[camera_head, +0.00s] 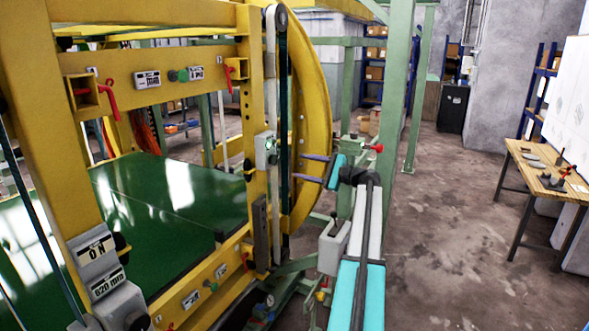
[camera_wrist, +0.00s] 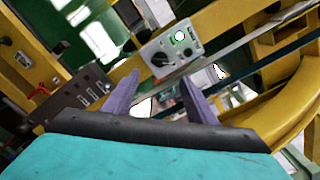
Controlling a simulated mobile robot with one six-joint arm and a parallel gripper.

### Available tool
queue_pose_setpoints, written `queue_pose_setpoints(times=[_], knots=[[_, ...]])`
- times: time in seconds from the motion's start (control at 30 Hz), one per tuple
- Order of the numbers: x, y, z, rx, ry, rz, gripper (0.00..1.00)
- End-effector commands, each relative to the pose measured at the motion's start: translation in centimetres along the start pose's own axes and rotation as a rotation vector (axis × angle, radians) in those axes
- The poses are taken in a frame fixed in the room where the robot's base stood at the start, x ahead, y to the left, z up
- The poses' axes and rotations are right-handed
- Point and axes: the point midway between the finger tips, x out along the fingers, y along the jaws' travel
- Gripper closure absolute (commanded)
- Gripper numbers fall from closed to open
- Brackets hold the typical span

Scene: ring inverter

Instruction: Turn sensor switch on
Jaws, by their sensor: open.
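The sensor switch appears to be a small grey box (camera_head: 265,151) on the yellow upright of the machine, with a green light on it. In the wrist view the box (camera_wrist: 172,50) shows a lit green indicator at its upper right and a black rotary knob (camera_wrist: 160,59) at its lower left. My gripper (camera_head: 303,167) is open and empty, to the right of the box in the head view. In the wrist view the two purple fingers of my gripper (camera_wrist: 160,84) point toward the box, a little short of it. The knob lies between the finger directions, and nothing is touching it.
The yellow ring frame (camera_head: 312,110) curves close behind my gripper. A dark belt (camera_head: 284,120) runs up beside the box. A wooden table (camera_head: 545,170) stands right; the floor between is clear.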

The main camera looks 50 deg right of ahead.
Motion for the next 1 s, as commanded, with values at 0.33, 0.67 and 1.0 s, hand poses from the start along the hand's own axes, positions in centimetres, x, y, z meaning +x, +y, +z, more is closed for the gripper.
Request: queue_pose_setpoints(times=[0.33,0.67,1.0], knots=[[-4.1,0.0,0.0,-0.001,0.001,-0.001,0.48],[-4.5,0.0,0.1,0.0,0.0,-0.001,0.48],[-4.5,0.0,0.0,0.0,0.0,-0.001,0.48]])
